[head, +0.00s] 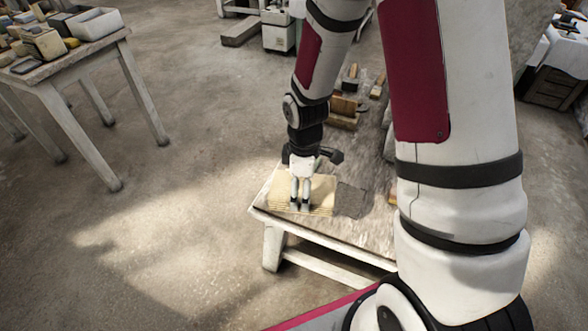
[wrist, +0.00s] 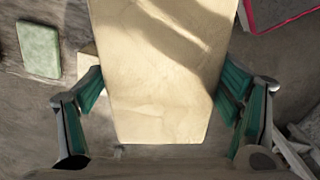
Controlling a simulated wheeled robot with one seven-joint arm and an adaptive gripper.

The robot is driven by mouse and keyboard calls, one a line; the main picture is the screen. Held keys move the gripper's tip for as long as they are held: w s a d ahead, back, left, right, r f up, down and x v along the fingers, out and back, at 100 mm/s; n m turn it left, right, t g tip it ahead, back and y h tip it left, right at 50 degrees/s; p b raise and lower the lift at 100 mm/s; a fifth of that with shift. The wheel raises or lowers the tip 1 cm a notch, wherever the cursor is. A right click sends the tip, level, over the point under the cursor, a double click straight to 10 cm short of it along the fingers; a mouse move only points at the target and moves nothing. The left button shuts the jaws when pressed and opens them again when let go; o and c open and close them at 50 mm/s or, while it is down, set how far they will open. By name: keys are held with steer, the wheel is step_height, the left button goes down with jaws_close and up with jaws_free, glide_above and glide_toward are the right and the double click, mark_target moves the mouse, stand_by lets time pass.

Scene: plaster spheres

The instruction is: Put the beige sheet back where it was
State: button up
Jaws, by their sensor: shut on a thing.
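The beige sheet (head: 322,190) is a flat, pale rectangular piece at the near left corner of the low worn table (head: 345,228) in the head view. My gripper (head: 300,207) reaches down over it. In the wrist view the sheet (wrist: 160,60) fills the middle, with sunlight and shadow across it. My gripper's green-padded fingers (wrist: 160,88) are shut on its left and right edges. A dark patch shows on the table just right of the sheet. I cannot tell whether the sheet touches the table.
Wooden blocks (head: 343,112) stand farther back on the low table. In the wrist view a green block (wrist: 39,50) lies left, and a small beige block (wrist: 87,60) is partly hidden behind the sheet. Another table (head: 75,62) with assorted items stands left. Open floor (head: 190,150) lies between.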

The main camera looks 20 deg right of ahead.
mark_target(313, 206)
steer(key=s, duration=0.6)
steer(key=shift+s+r, duration=0.2)
steer(key=shift+r, duration=0.1)
steer(key=w+r+m+p, duration=0.3)
steer(key=r+m+p, duration=0.2)
steer(key=r+m, duration=0.1)
steer(key=w+r+m+p, duration=0.4)
steer(key=r+m+p, duration=0.1)
steer(key=r, duration=0.3)
steer(key=shift+w+a+r+m+p, duration=0.25)
steer(key=shift+m+p, duration=0.15)
steer(key=shift+m, duration=0.2)
steer(key=shift+w+f, duration=0.1)
steer(key=shift+f, duration=0.05)
